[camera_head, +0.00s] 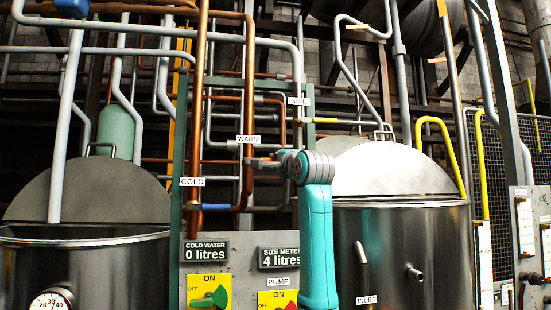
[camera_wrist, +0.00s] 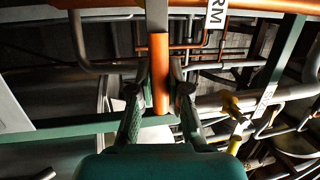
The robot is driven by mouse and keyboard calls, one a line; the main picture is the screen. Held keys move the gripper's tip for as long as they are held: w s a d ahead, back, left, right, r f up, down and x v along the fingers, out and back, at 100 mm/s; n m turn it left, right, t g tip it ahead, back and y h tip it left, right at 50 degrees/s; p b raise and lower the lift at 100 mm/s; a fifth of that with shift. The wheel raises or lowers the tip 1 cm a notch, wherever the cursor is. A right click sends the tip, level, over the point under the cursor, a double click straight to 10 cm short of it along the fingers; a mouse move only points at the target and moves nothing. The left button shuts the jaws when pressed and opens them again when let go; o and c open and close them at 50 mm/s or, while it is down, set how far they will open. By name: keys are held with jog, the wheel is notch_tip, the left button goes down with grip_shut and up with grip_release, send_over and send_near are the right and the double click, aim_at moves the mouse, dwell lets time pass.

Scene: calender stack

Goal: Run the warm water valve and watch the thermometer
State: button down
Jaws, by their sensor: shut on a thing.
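A WARM label (camera_head: 248,139) hangs on the copper pipework in the middle of the head view; it also shows in the wrist view (camera_wrist: 216,12). My gripper (camera_head: 257,162) is just below that label. In the wrist view my gripper (camera_wrist: 160,88) has its fingers on both sides of an orange, copper-coloured bar (camera_wrist: 160,60), shut on it. I take the bar for the warm valve handle; its far end is unclear. The thermometer (camera_head: 52,302) is a round white dial on the left tank, cut by the bottom edge. Its needle is hard to read.
The cold water display (camera_head: 205,251) reads 0 litres and the size meter display (camera_head: 280,257) reads 4 litres. A green switch (camera_head: 209,298) is on the panel. Steel tanks stand at left (camera_head: 110,275) and right (camera_head: 400,225). Pipes crowd around my gripper.

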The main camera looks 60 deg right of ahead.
jog(key=shift+f+m, duration=0.25)
jog(key=shift+m, duration=0.05)
jog(key=c, duration=1.1)
grip_release()
jog(key=shift+s, duration=0.1)
jog(key=v, duration=1.2)
jog(key=shift+d, duration=0.1)
